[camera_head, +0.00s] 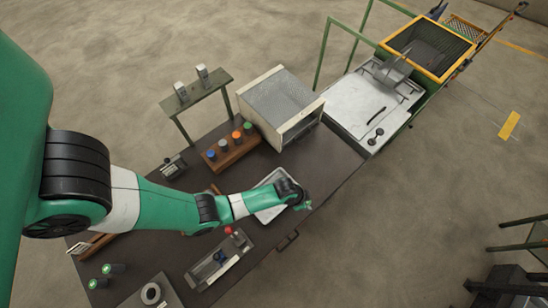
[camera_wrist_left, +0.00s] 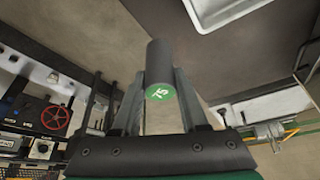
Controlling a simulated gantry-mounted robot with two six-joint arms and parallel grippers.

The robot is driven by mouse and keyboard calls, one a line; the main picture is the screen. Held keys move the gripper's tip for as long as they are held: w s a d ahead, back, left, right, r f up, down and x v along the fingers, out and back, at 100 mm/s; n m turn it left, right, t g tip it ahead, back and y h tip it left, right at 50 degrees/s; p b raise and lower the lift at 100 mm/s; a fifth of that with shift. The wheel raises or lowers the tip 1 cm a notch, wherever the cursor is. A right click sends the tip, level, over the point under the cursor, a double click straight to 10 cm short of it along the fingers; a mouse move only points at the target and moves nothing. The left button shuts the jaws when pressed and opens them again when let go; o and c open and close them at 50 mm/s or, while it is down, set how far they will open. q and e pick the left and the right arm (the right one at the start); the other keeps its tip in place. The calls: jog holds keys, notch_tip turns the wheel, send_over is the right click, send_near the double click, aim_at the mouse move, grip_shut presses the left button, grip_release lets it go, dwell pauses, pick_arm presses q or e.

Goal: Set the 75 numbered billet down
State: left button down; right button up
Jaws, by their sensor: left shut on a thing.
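The 75 numbered billet (camera_wrist_left: 161,72) is a dark grey cylinder with a green end face marked 75, seen in the left wrist view. My left gripper (camera_wrist_left: 160,80) is shut on it, with one finger on each side. In the head view my left gripper (camera_head: 302,201) is over the front right part of the dark table, just right of a pale tray (camera_head: 268,213). The tray also shows at the upper right of the left wrist view (camera_wrist_left: 226,14), apart from the billet. My right gripper is not in view.
On the table (camera_head: 330,165) stand a metal box furnace (camera_head: 284,100), a rack of coloured-top cylinders (camera_head: 232,153), a fixture with a red knob (camera_head: 220,262) and two green-ended cylinders (camera_head: 105,276). The table's right end has bare room. A yellow-rimmed bin (camera_head: 428,47) stands beyond.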

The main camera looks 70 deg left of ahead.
pick_arm(q)
jog(key=s+a+n+y+p, duration=0.15)
jog(key=s+a+n, duration=0.25)
jog(key=s+a, duration=0.6)
jog(key=shift+f+b, duration=2.1)
jog(key=shift+f, duration=2.05)
jog(key=shift+f, duration=0.15)
jog(key=shift+c, duration=2.2)
grip_release()
jog(key=shift+s+d+g, duration=0.1)
jog(key=shift+g, duration=0.2)
